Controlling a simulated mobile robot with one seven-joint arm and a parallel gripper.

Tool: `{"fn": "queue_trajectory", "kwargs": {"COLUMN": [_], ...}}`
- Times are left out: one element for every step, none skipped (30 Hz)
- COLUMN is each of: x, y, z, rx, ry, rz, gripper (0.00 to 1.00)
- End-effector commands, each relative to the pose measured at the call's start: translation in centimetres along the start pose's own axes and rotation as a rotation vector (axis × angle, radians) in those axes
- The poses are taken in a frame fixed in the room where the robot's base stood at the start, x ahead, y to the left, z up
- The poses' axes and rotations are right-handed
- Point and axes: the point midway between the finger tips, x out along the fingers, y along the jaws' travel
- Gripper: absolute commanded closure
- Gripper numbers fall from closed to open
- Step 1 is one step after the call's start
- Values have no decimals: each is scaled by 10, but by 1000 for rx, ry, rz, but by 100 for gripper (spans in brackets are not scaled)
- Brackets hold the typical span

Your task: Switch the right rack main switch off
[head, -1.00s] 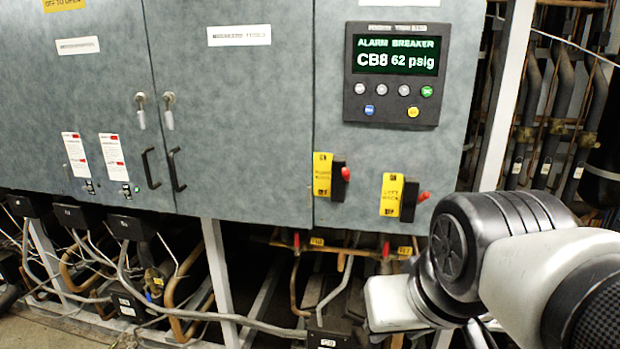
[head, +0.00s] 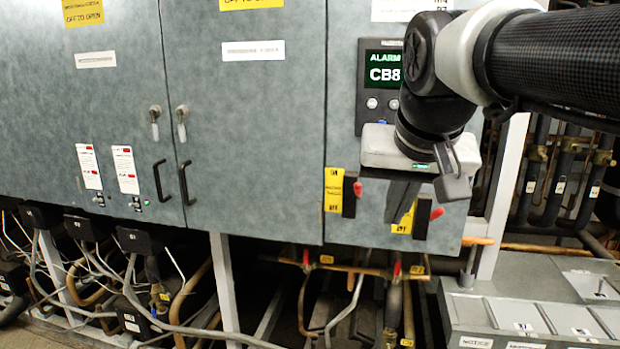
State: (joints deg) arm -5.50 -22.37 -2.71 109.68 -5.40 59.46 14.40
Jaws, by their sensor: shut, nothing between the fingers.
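The right switch is a black block (head: 422,219) with a red-tipped handle (head: 437,213) pointing right. Its yellow label plate (head: 404,220) is partly covered by my fingers. The left switch is similar, with a red tip (head: 357,188) and a yellow label (head: 333,190). Both sit low on the grey right cabinet panel (head: 345,228). My gripper (head: 393,215) points down, shut and empty, in front of the right switch's label, left of its red tip. I cannot tell whether it touches the panel.
The alarm display (head: 384,76) above is partly hidden by my arm. A grey box (head: 530,290) stands at lower right, beside a white upright post (head: 502,195). Pipes with red valve handles (head: 397,268) run under the cabinet. Black door handles (head: 183,183) stick out at left.

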Motion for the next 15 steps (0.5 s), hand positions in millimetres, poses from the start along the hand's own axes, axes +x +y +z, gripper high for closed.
{"fn": "queue_trajectory", "kwargs": {"x": [2,1,0,-1,-1,-2,-2,-2,-2,-3,-2,-3,-3,-3,-4], "y": [-6,-8,-12,-15,-18,-22,-24,-27,-30,-32,-34,-36,-38,-40,-41], "z": [-25,-40,-58,-72,-84,-100,-110,-120,-131,-139,-145,-153,-158,-162,-166], "rx": [23,41,63,79,95,116,131,145,162,174,184,196,204,209,217], "ry": [14,24,37,47,57,70,79,87,98,107,113,121,127,132,137], "rz": [5,8,15,18,21,27,31,34,37,39,42,44,45,46,47], "gripper": [100,100,100,100,100,100,100,100,100,100,100,100,100,100,100]}}
